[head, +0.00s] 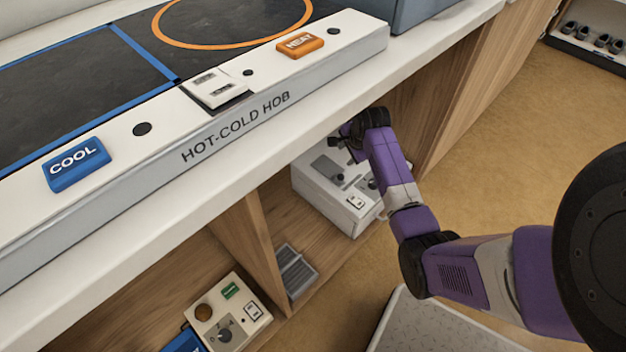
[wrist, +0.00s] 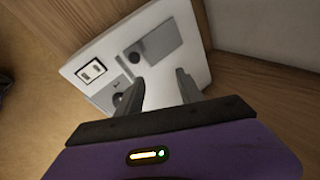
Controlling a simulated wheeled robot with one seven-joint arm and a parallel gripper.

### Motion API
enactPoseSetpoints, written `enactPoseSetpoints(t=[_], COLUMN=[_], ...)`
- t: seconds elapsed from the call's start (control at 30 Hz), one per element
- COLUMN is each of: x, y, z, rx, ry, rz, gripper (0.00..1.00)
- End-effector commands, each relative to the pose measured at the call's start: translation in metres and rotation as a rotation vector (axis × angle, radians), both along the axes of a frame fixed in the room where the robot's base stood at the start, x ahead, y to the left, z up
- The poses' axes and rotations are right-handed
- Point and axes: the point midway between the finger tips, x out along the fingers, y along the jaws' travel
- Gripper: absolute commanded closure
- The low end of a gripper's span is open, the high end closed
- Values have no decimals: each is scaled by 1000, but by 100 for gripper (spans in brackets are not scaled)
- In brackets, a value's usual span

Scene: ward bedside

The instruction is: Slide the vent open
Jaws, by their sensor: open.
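A white box (head: 325,200) stands in the open shelf bay under the counter. Its top face carries a grey panel (head: 327,167) with a dark knob, which looks like the vent slide. In the wrist view the box (wrist: 180,25) shows the grey panel (wrist: 158,45), the dark knob (wrist: 135,57), a second round dial (wrist: 118,99) and a white two-slot plate (wrist: 91,71). My gripper (wrist: 160,88) is open and empty, its two fingers pointing at the box face below the panel. In the head view my gripper (head: 350,132) is over the box's back edge, partly hidden.
The counter edge (head: 250,145) overhangs the bay, with a hot-cold hob (head: 240,110) on top. A wooden divider (head: 250,235) stands left of the bay. A grey ridged block (head: 296,272) and a cream control box (head: 228,315) sit lower left. Open floor lies right.

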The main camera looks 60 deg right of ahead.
Motion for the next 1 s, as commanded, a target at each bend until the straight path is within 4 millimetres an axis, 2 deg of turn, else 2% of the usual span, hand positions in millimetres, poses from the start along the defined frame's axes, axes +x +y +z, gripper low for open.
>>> enactPoseSetpoints(t=[0.03,0.07,0.23,0.37,0.7,0.83,1.0], x=[-10,-14,-23,-21,-10,-7,-5], y=[10,15,26,24,14,12,10], z=[-12,-15,-21,-31,-80,-90,-95], rx=[60,88,161,164,162,161,160], ry=[27,38,58,53,52,53,51], rz=[-45,-71,-165,-180,-178,-177,-178], gripper=[56,56,56,56,56,56,56])
